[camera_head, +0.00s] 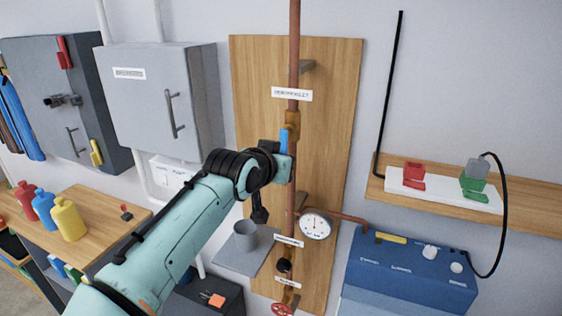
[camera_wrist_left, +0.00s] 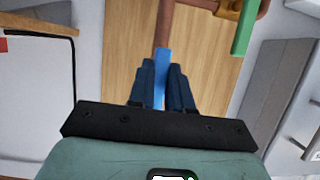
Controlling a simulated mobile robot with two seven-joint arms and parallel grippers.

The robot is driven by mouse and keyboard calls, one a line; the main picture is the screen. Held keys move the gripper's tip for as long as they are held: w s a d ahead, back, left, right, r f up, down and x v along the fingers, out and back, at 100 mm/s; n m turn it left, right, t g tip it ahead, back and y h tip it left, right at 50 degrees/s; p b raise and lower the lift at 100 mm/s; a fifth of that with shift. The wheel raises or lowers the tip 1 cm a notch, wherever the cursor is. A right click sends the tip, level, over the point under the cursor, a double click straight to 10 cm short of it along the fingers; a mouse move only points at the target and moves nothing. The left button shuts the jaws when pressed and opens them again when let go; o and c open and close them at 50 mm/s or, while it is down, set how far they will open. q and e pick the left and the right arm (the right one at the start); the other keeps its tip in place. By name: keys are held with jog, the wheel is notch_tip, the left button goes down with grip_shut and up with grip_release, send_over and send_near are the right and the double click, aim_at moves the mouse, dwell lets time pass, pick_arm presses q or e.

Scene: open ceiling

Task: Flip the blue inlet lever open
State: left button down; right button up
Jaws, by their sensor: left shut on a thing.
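The blue inlet lever (camera_head: 284,141) stands upright along the copper pipe (camera_head: 294,60), just below the brass valve body (camera_head: 292,122). Its lower part is hidden by my left wrist in the head view. In the left wrist view the blue lever (camera_wrist_left: 162,70) sits between the two dark fingers of my left gripper (camera_wrist_left: 162,78), which is shut on it. The fingers themselves are hidden in the head view. My right gripper is in neither view.
A wooden board (camera_head: 338,130) backs the pipe. A pressure gauge (camera_head: 315,225) and a red handwheel (camera_head: 282,309) are lower down. A grey cup (camera_head: 246,234) stands on a small shelf. A green handle (camera_wrist_left: 246,28) shows in the left wrist view. A grey cabinet (camera_head: 150,95) is left.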

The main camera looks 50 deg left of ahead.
pick_arm(q)
jog(key=c, duration=1)
grip_release()
jog(key=shift+c, duration=0.2)
jog(key=b+v, duration=0.1)
jog(key=v, duration=1.2)
jog(key=shift+s+b, duration=0.2)
jog(key=shift+b, duration=0.1)
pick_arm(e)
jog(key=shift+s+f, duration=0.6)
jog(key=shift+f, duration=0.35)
pick_arm(q)
jog(key=shift+d, duration=0.15)
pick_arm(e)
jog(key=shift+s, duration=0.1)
